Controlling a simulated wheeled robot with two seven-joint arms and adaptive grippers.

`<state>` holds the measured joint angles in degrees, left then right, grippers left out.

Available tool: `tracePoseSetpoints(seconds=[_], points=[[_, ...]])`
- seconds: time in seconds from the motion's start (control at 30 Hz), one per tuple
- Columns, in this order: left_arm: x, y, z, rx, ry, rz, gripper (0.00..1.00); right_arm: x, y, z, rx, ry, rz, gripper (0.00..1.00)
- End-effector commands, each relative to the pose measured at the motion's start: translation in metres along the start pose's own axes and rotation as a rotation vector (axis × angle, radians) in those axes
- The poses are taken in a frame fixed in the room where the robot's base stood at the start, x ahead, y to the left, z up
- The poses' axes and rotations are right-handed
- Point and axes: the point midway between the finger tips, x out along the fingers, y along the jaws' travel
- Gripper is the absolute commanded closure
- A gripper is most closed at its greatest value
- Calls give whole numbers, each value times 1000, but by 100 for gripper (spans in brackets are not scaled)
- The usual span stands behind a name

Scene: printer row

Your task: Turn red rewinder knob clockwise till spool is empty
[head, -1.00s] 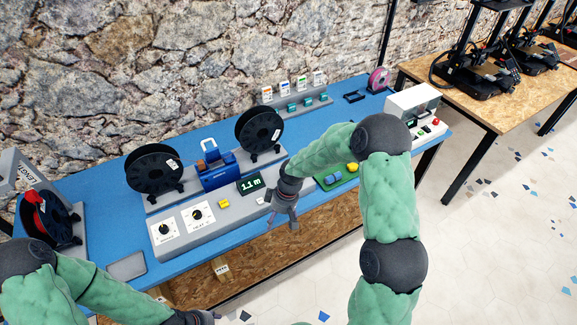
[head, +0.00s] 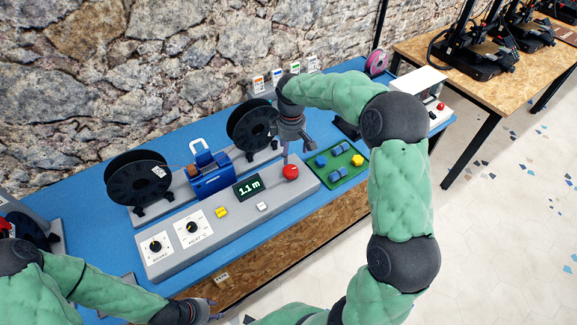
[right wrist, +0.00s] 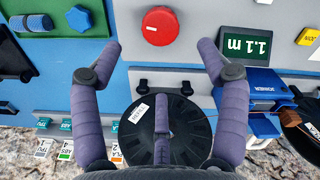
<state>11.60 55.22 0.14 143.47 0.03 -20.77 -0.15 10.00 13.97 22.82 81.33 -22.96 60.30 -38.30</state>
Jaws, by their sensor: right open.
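The red knob (head: 291,171) sits on the right end of the grey rewinder console (head: 170,252). My right gripper (head: 298,156) is open, just behind and above the knob in the head view. In the right wrist view the knob (right wrist: 160,26) lies between the lines of the two spread fingers (right wrist: 160,47), beyond their tips, apart from them. The display (head: 248,187) reads 1.1 m. A black spool (head: 137,180) stands at the left and another (head: 250,125) at the right; how much filament is on either is unclear. My left gripper (head: 208,309) is low at the front, its jaws unclear.
A blue device (head: 210,173) stands between the spools. Two dials (head: 193,227), a yellow button (head: 222,211) and a white button (head: 262,206) are on the console. A green tray (head: 343,178) with blue and yellow pieces lies right of the knob.

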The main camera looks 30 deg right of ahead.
Motion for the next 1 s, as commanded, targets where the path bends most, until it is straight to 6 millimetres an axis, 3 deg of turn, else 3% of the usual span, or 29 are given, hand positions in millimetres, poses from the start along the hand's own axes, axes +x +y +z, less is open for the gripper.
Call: tracePoseSetpoints(seconds=[0.3,0.5,0.97,1.0], points=[[19,-7,-1,0,1,0,60,61,-1,0,2,-2,-4,25],[26,-9,-1,0,1,0,60,85,-1,0,1,0,-2,25],[28,-10,-2,0,1,0,60,95,-1,0,1,0,-1,25],[28,-10,-2,0,1,0,60,95,-1,0,1,0,-1,33]])
